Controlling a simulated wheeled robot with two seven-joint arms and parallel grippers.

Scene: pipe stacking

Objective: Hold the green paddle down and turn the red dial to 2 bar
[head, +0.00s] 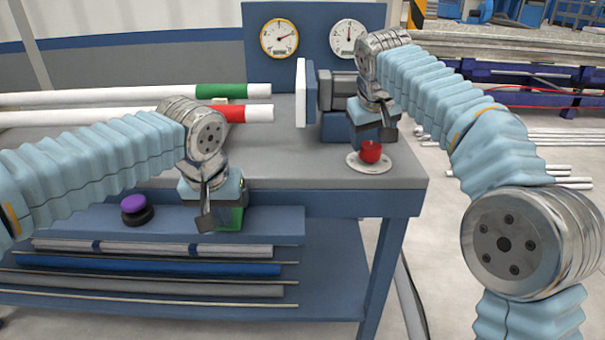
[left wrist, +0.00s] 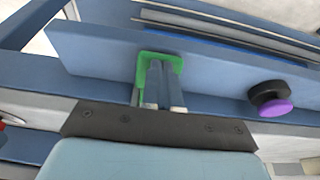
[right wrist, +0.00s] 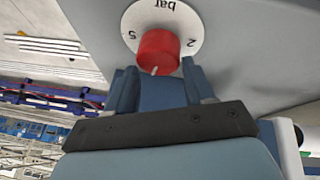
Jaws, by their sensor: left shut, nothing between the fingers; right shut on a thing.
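The green paddle (left wrist: 146,58) is a bracket-like piece on the blue front rail of the bench. It shows in the head view (head: 238,216), partly hidden by my left gripper. My left gripper (head: 222,212) is shut and empty, its fingertips (left wrist: 162,70) over the paddle and seemingly against it. How far the paddle is pressed I cannot tell. The red dial (head: 370,151) sits on a round white scale plate (right wrist: 185,22) marked 5, bar and 2. My right gripper (right wrist: 158,80) is shut on the red dial (right wrist: 158,48), whose white mark faces the gripper.
Two gauges, one yellow-rimmed (head: 279,39) and one white (head: 347,38), stand on the blue back panel (head: 313,30). White pipes with green (head: 222,91) and red (head: 235,114) bands lie on the bench. A purple-topped black knob (head: 135,208) is on the front rail, left of the paddle.

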